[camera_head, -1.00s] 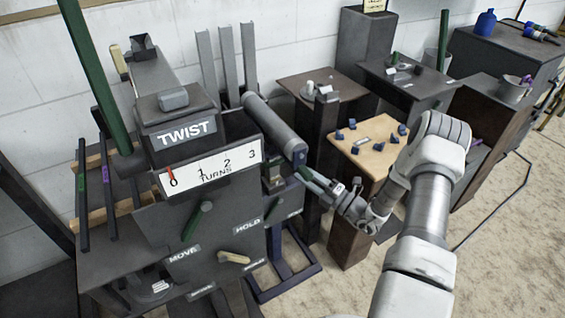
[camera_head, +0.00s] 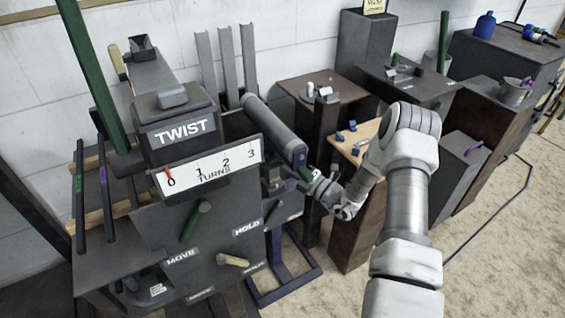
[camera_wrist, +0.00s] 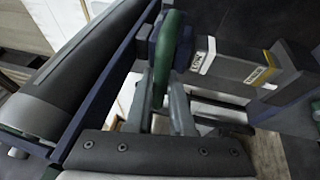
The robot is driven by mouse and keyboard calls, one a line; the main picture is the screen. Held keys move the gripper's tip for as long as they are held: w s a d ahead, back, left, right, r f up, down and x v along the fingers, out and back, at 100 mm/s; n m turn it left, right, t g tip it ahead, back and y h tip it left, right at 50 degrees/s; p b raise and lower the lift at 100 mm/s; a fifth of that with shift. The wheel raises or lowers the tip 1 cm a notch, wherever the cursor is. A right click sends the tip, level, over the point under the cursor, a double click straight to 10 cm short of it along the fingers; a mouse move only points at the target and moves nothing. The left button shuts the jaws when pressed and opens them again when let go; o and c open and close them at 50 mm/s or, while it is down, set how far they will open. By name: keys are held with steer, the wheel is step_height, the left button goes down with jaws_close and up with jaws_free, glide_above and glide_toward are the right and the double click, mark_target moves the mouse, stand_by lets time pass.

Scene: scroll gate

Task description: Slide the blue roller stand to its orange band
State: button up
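The blue roller stand shows in the head view as a dark blue floor frame (camera_head: 288,287) below the end of a long grey roller (camera_head: 272,128). In the wrist view its blue upright (camera_wrist: 105,85) runs diagonally beside the roller. A green handle (camera_wrist: 172,45) stands out from the blue part. My gripper (camera_wrist: 163,100) has its fingers on either side of the handle's lower end; whether they press on it is unclear. It also shows in the head view (camera_head: 312,180), at the roller's right end. An orange-yellow band (camera_wrist: 268,66) crosses a grey bar right of the handle.
A white band marked LOW (camera_wrist: 207,56) is on the same bar, nearer the handle. The grey TWIST machine (camera_head: 185,132) stands left of my arm. A wooden-topped stand (camera_head: 355,150) and dark pedestals crowd the right. Open floor (camera_head: 500,250) lies at right.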

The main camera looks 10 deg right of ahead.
jaws_close()
stand_by(1.1)
